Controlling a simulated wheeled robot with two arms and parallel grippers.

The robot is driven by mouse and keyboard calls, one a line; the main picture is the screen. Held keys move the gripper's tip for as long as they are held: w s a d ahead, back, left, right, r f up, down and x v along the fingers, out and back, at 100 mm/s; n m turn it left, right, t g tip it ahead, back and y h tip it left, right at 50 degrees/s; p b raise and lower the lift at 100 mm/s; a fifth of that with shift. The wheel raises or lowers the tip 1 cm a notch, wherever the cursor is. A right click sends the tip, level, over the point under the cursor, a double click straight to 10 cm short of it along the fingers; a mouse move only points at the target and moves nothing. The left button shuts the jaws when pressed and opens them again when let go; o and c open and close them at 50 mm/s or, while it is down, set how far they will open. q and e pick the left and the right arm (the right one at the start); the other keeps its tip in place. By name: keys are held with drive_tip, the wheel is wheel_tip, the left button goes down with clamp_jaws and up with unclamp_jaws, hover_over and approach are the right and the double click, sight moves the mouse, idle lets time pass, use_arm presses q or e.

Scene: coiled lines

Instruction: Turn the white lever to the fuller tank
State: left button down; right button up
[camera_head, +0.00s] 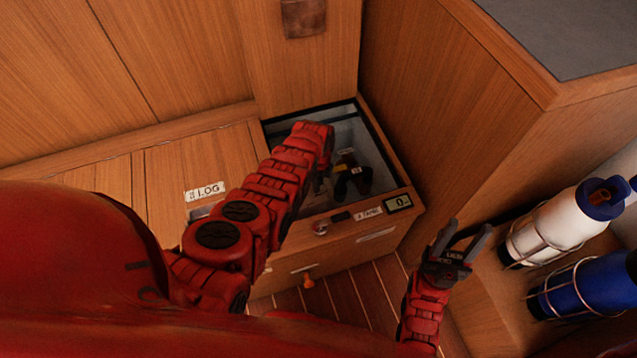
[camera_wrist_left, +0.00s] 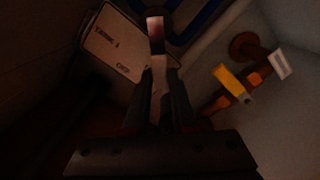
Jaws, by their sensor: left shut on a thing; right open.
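A pale lever (camera_wrist_left: 156,32), white where the light catches it, shows in the left wrist view. My left gripper (camera_wrist_left: 158,78) is shut on its near end. A white plate (camera_wrist_left: 116,42) with dark lettering, too dim to read surely, lies beside the lever. In the head view my left arm reaches down into an open compartment (camera_head: 385,150), and its forearm hides the lever and my left fingers. My right gripper (camera_head: 462,243) is open and empty, right of the compartment. A small display (camera_head: 398,202) reading 0 sits on the compartment's front rim beside a label (camera_head: 368,214). No tank levels are readable.
A yellow handle (camera_wrist_left: 230,82) on a pipe with a white tag (camera_wrist_left: 281,64) stands right of the left gripper. The compartment walls are close around my left arm. A white bottle (camera_head: 555,225) and a blue bottle (camera_head: 585,285) rest in wire holders at right.

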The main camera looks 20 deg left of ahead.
use_arm(q)
drive_tip(key=c, duration=0.7)
unclamp_jaws()
drive_tip(key=shift+r+p, duration=0.5)
drive_tip(key=shift+r, duration=0.1)
wheel_tip(320, 180, up, 5)
drive_tip(key=p, duration=0.2)
drive_tip(key=shift+w+r+p, duration=0.1)
drive_tip(key=shift+r+p, duration=0.1)
drive_tip(key=shift+p, duration=0.2)
drive_tip(key=shift+r+p, duration=1.2)
drive_tip(key=shift+r, duration=4.2)
